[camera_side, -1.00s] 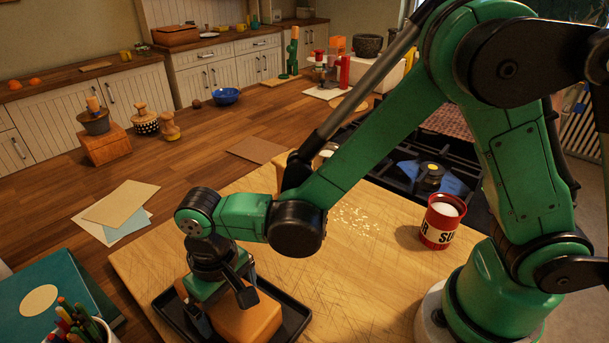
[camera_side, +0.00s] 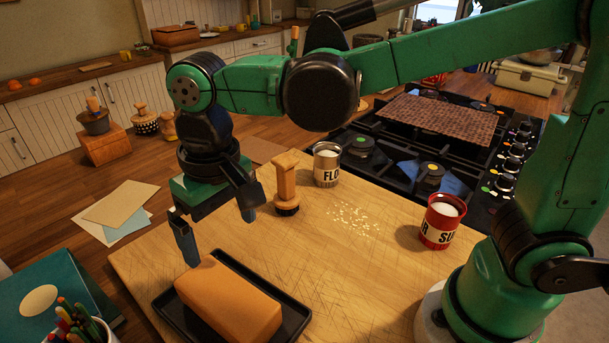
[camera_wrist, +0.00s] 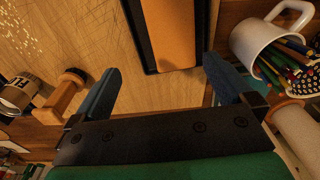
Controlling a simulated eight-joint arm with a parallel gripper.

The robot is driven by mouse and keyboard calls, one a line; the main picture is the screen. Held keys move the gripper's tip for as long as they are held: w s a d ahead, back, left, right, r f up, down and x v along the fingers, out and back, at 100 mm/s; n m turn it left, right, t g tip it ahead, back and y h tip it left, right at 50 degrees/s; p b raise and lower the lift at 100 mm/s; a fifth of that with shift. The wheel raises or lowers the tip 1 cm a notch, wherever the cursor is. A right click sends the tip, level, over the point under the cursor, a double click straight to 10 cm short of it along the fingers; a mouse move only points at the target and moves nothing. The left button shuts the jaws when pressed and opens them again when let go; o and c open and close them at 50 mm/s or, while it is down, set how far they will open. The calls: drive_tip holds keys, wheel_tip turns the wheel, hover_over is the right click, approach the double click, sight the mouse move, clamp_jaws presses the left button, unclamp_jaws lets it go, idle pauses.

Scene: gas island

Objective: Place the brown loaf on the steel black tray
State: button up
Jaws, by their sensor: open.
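The brown loaf (camera_side: 229,300) lies flat on the black steel tray (camera_side: 292,326), inside its rim, on the wooden board. In the wrist view the loaf (camera_wrist: 168,35) and a dark edge of the tray (camera_wrist: 137,32) show at the top. My gripper (camera_side: 219,232) hangs above the loaf, apart from it, with its fingers spread and nothing between them. The wrist view also shows the two fingers of my gripper (camera_wrist: 160,85) wide apart and empty. The far side of the tray is partly hidden by the loaf.
A wooden stamp-like tool (camera_side: 286,185), a flour tin (camera_side: 327,165) and a red sugar tin (camera_side: 441,222) stand on the board (camera_side: 350,270). A gas hob (camera_side: 400,165) lies behind. A mug of pencils (camera_side: 80,328) and a teal book (camera_side: 45,295) are at the left.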

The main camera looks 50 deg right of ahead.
drive_tip(key=s+d+m+t, duration=0.1)
drive_tip(key=d+t, duration=0.5)
drive_tip(key=d, duration=1)
drive_tip(key=shift+s+t, duration=0.3)
drive_tip(key=shift+s, duration=0.35)
